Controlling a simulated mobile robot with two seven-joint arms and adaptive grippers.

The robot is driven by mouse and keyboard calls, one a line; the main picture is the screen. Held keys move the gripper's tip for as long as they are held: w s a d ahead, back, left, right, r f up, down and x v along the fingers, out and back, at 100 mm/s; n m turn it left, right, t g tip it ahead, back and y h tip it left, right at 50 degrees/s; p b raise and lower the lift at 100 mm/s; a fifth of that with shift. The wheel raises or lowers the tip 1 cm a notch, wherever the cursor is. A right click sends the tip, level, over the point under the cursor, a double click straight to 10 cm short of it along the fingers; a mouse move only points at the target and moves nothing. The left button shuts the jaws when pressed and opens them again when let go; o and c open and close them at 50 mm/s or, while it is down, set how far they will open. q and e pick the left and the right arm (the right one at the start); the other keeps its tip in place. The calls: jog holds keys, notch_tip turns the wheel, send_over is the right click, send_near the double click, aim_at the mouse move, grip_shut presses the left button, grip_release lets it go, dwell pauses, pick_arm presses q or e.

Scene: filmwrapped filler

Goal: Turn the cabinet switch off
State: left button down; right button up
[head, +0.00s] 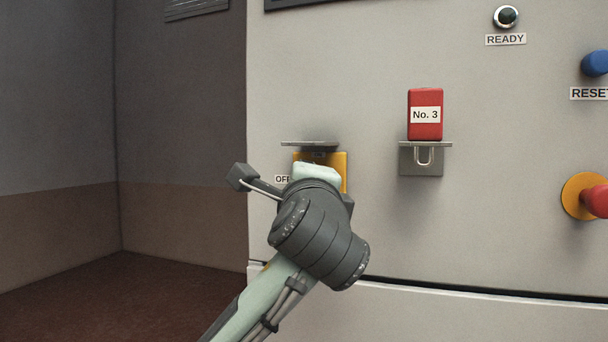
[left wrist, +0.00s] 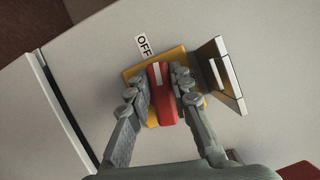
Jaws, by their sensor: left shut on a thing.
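The cabinet switch has a red handle (left wrist: 164,100) with a white stripe, on a yellow plate (left wrist: 133,72). The striped end of the handle lies toward the OFF label (left wrist: 143,45) in the left wrist view. My left gripper (left wrist: 157,94) is shut on the handle, one finger on each side. In the head view the yellow plate (head: 340,162) shows behind my left gripper (head: 316,170), which hides the handle. The OFF label (head: 282,179) is partly covered at the plate's left. My right gripper is not in view.
A metal bracket (head: 308,143) juts out just above the plate. To the right, a red padlock marked No. 3 (head: 425,115) sits on another bracket (head: 421,160). Farther right are a READY lamp (head: 506,17), a blue RESET button (head: 597,63) and a red knob (head: 597,201).

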pick_arm(q)
jog(key=shift+f+n+g, duration=0.2)
jog(key=shift+n+g, duration=0.3)
jog(key=shift+n, duration=0.6)
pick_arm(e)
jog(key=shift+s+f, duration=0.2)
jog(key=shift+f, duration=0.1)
pick_arm(q)
jog(key=c, duration=1.4)
grip_release()
jog(key=shift+o, duration=0.2)
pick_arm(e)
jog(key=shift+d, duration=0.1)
pick_arm(q)
jog(key=s, duration=1.2)
jog(key=shift+d, duration=0.45)
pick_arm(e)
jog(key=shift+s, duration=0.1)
